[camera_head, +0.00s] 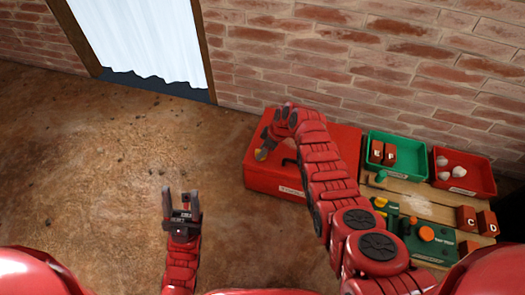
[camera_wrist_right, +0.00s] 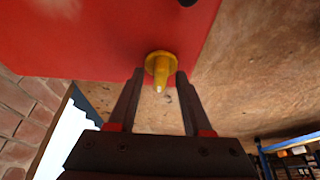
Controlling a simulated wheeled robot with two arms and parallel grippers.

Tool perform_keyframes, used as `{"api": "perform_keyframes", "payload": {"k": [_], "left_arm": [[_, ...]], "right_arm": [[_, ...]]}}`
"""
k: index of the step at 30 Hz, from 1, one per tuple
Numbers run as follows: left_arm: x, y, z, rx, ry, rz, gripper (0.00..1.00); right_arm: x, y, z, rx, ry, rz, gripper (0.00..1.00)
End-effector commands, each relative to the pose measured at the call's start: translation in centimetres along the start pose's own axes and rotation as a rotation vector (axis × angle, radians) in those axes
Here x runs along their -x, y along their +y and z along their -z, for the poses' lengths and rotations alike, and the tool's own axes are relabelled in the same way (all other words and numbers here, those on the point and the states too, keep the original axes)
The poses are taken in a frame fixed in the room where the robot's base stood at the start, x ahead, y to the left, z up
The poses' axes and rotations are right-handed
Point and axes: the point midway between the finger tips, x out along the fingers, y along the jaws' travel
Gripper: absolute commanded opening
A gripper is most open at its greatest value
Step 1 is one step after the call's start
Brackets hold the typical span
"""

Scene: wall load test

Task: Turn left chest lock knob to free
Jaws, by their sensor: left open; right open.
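The red chest (camera_head: 268,181) stands against the brick wall, partly hidden behind my right arm. Its yellow knob (camera_wrist_right: 158,66) sticks out from the red face in the right wrist view, with a round flange and a narrower stem. My right gripper (camera_wrist_right: 161,76) is open, its two fingertips on either side of the knob with visible gaps; I cannot tell whether either touches it. In the head view the right gripper (camera_head: 264,145) is at the chest's left end. My left gripper (camera_head: 181,192) is open and empty over the brown floor, left of the chest.
Right of the chest is a wooden surface (camera_head: 403,188) with a green bin (camera_head: 397,142) holding blocks, a red bin (camera_head: 475,165) holding pale lumps, a green board (camera_head: 428,247) and loose red blocks (camera_head: 467,218). A white curtain (camera_head: 150,40) hangs at the back. The left floor is clear.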

Motion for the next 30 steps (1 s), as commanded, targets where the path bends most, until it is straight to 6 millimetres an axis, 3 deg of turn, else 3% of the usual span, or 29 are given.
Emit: {"api": "perform_keyframes", "payload": {"k": [5, 13, 23, 30], "left_arm": [[0.0, 0.0, 0.0, 0.0, 0.0, 0.0, 0.5], [0.0, 0.0, 0.0, 0.0, 0.0, 0.0, 0.5], [-0.1, -0.1, 0.0, -0.001, -0.001, 0.002, 0.5], [-1.4, -0.7, 0.3, -0.01, 0.0, 0.026, 0.5]], "right_arm": [[0.0, 0.0, 0.0, 0.0, 0.0, 0.001, 0.46], [0.0, 0.0, 0.0, 0.0, 0.0, 0.001, 0.0], [0.1, 0.0, 0.0, -0.004, 0.0, -0.001, 0.0], [0.4, -0.2, 0.1, -0.067, -0.003, -0.024, 0.0]]}}
